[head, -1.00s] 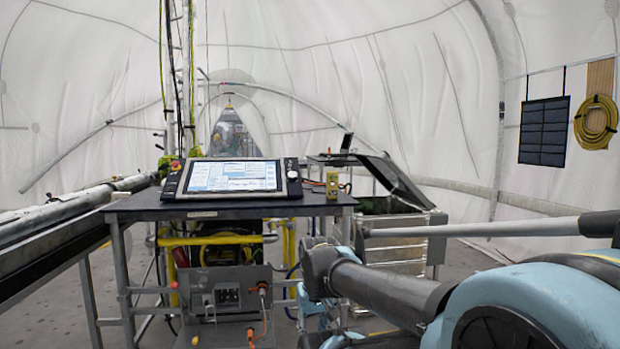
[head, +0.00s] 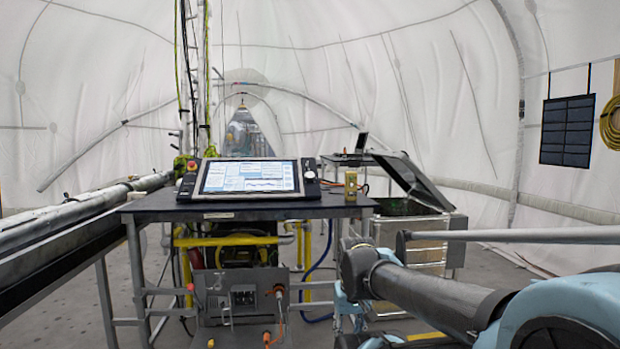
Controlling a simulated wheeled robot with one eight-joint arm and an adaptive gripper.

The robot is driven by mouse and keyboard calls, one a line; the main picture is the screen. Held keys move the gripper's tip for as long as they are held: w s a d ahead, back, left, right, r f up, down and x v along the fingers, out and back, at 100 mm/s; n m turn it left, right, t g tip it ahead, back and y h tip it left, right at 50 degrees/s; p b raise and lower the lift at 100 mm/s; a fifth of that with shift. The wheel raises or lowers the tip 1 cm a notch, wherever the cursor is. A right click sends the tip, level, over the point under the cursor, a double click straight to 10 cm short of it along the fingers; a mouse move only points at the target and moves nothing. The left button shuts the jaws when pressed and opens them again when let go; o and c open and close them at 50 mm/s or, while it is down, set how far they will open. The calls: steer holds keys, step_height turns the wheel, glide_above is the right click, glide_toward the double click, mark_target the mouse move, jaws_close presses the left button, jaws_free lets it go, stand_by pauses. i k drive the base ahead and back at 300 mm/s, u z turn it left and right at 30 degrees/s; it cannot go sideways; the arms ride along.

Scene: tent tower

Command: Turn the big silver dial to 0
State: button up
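A control console (head: 249,178) with a lit, tilted screen lies on a dark table (head: 270,211) ahead of me. A small round silver knob (head: 309,174) shows on the console's right side strip. Another small round piece (head: 192,165) shows at its upper left. I cannot tell whether either is the big silver dial, and no numbers are readable. My arm crosses the lower right of the head view, apart from the console. I cannot make out my gripper's fingers in this view.
A yellow box-shaped device (head: 350,184) stands on the table's right part. Below the table is a grey box (head: 243,299) with sockets and orange cables. A metal crate (head: 418,245) with a raised lid stands to the right. A long rail (head: 60,240) runs along the left.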

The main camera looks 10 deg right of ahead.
mark_target(309, 176)
steer(key=i, duration=0.9)
